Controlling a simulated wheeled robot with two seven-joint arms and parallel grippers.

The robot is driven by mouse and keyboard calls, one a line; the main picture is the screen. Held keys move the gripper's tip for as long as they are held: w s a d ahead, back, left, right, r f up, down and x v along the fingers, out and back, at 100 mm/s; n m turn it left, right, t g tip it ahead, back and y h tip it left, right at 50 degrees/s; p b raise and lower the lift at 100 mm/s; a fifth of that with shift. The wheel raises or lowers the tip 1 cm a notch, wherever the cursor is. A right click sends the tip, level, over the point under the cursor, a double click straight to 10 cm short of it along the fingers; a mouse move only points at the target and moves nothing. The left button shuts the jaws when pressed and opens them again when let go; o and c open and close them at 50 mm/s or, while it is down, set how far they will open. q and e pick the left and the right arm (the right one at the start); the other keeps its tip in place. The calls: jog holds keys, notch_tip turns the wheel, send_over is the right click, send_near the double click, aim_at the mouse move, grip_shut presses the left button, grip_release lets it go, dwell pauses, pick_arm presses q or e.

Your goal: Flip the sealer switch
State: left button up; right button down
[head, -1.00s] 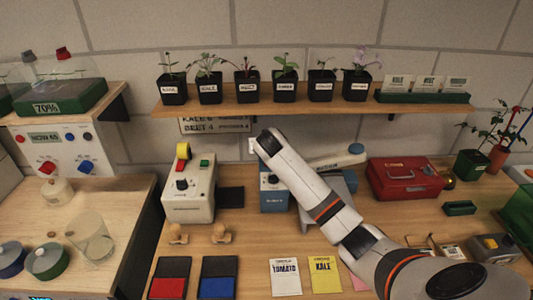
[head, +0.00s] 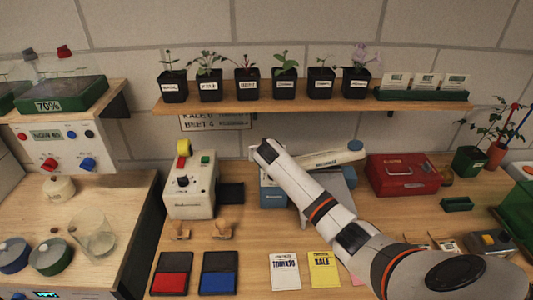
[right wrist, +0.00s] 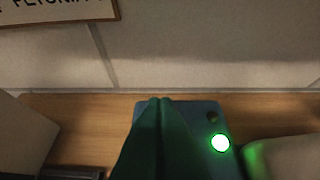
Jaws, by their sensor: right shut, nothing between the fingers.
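The sealer is a blue box (head: 272,194) on the bench, with a long pale arm (head: 325,160) that ends in a blue knob. My right arm crosses in front of it and hides much of it. In the right wrist view the blue box (right wrist: 207,112) has a lit green lamp (right wrist: 220,142) and a small dark knob (right wrist: 212,117). My right gripper (right wrist: 160,100) is shut and empty, its green fingers over the box top. The fingers cover part of the box, and I cannot make out the switch or any contact. My left gripper is not in view.
A cream machine (head: 190,190) with a yellow roll stands left of the sealer. A red case (head: 402,176) is to its right. A shelf (head: 290,101) with potted seedlings hangs above. Stamp pads (head: 219,274) and seed packets (head: 284,272) lie in front.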

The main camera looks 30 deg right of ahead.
jog(key=shift+f, duration=0.1)
jog(key=shift+w+d+r+b, duration=0.2)
jog(key=shift+w+d+b, duration=0.15)
jog(key=shift+w, duration=0.4)
jog(key=shift+s+r, duration=0.1)
jog(key=b+v, duration=0.2)
jog(key=v, duration=1)
jog(key=shift+a+f, duration=0.1)
jog(key=shift+f, duration=0.1)
